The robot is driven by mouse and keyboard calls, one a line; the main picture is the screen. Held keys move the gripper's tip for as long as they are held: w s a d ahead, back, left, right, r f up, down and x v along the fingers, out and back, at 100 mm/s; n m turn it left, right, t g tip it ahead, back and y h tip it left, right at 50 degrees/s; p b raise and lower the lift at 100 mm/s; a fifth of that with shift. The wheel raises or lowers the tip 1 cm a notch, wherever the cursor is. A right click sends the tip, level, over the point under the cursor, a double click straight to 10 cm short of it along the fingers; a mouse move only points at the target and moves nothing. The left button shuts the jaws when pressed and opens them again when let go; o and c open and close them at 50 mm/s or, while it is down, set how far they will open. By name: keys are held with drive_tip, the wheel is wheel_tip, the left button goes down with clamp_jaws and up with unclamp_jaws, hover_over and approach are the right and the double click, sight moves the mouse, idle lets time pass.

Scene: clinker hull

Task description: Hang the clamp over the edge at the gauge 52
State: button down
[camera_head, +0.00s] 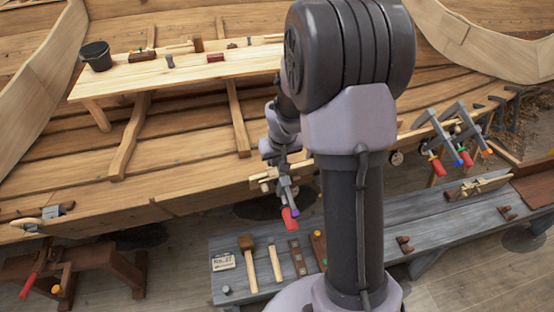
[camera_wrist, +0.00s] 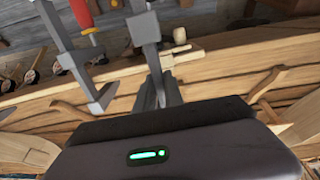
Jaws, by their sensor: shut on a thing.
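The clamp (camera_head: 284,188) is a grey metal frame with a red handle. My gripper (camera_head: 279,168) is shut on it and holds it near the hull's upper plank edge, in front of the hull side. Small round dials (camera_wrist: 30,75) show at the left in the wrist view.
Several red-handled clamps (camera_head: 462,145) hang on the edge at the right. A pale wooden fitting (camera_head: 264,179) sits on the edge beside the held clamp. A grey bench (camera_head: 380,228) with a mallet (camera_head: 248,250) and other tools stands below. A plank table (camera_head: 180,80) carries a bucket (camera_head: 96,55).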

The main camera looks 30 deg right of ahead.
drive_tip(key=shift+p+v, duration=2.4)
drive_tip(key=shift+v, duration=2.25)
